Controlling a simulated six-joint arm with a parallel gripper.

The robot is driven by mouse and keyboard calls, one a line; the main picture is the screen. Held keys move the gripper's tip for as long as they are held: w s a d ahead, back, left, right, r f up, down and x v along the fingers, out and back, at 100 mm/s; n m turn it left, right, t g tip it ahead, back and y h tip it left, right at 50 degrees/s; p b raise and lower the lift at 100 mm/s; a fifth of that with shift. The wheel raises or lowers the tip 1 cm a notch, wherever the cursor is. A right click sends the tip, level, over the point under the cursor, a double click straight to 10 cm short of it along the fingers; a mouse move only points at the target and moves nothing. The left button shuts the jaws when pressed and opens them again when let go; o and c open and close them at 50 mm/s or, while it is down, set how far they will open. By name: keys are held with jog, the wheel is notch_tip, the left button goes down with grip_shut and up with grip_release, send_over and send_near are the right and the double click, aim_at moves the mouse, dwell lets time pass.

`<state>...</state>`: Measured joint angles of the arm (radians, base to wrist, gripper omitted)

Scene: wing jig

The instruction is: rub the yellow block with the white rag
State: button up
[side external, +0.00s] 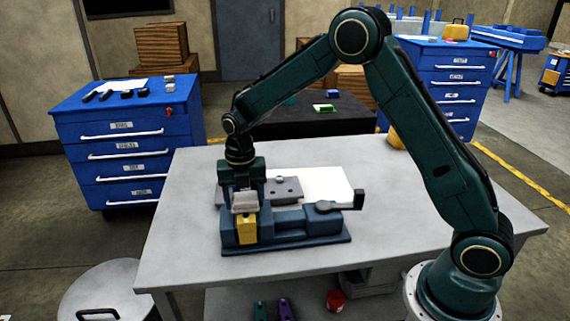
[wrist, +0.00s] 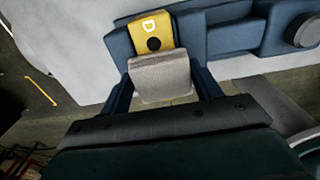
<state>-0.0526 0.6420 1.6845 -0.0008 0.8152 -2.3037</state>
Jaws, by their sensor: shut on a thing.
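The yellow block (side external: 246,229) sits at the left end of a blue vise-like fixture (side external: 290,242) on the table. In the wrist view the yellow block (wrist: 153,36) shows a white letter D and a dark round spot. My gripper (side external: 244,190) is just above the block, shut on a pale grey-white rag (side external: 245,202). In the wrist view the rag (wrist: 160,77) is folded between the two fingers and overlaps the near edge of the block. I cannot tell whether it touches the block's top.
A grey plate (side external: 288,190) and a white sheet (side external: 325,184) lie behind the fixture. The table's (side external: 190,200) left side and front right are clear.

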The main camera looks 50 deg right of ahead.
jog(key=shift+w+d+r, duration=0.1)
jog(key=shift+w+d, duration=0.7)
jog(key=shift+w, duration=0.05)
jog(key=shift+r, duration=4)
